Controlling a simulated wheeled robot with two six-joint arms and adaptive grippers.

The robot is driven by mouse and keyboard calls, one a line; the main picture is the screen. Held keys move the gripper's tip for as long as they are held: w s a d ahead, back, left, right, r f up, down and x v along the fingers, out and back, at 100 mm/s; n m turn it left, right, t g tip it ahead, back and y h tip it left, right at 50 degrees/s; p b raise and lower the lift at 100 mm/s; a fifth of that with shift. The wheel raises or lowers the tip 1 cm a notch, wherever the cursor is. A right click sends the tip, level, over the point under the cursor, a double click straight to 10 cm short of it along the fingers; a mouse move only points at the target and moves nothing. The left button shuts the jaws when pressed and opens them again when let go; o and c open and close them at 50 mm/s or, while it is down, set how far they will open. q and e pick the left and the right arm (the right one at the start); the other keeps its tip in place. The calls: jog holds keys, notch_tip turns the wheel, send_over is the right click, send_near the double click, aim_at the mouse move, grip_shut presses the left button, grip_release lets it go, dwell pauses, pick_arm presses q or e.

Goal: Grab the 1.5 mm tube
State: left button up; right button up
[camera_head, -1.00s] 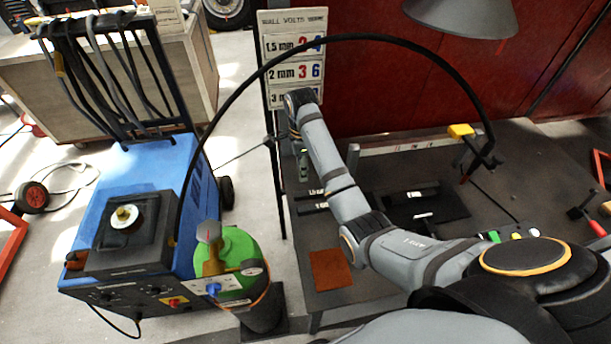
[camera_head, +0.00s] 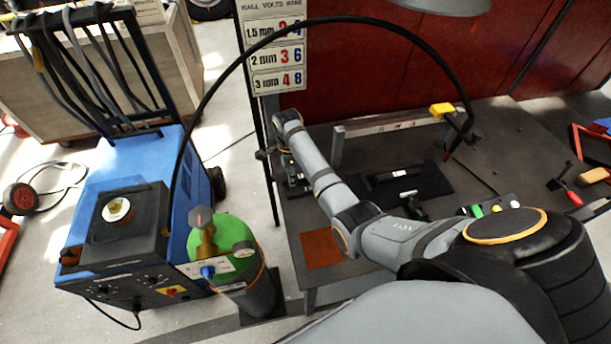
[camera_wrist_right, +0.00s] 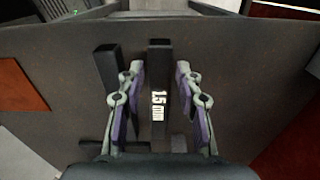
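The 1.5 mm tube (camera_wrist_right: 159,75) is a dark bar with a white "1.5 mm" label, lying on the dark table. In the right wrist view it lies lengthwise between the two spread fingers of my right gripper (camera_wrist_right: 160,72), with a gap on each side. My right gripper is open and also shows, small and dark, in the head view (camera_head: 292,172), low over the table's left end. There the tube cannot be made out clearly. A second dark bar (camera_wrist_right: 112,68) lies just left of the left finger. My left gripper is not in view.
A brown-orange square (camera_head: 321,249) lies at the table's near left corner. A black pad (camera_head: 405,188) lies right of my right arm. The blue welding machine (camera_head: 135,190) and a green-topped cylinder (camera_head: 233,240) stand left of the table. A wall settings sign (camera_head: 276,55) hangs behind.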

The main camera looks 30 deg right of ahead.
jog(key=c, duration=0.4)
grip_shut()
jog(key=shift+r, duration=0.1)
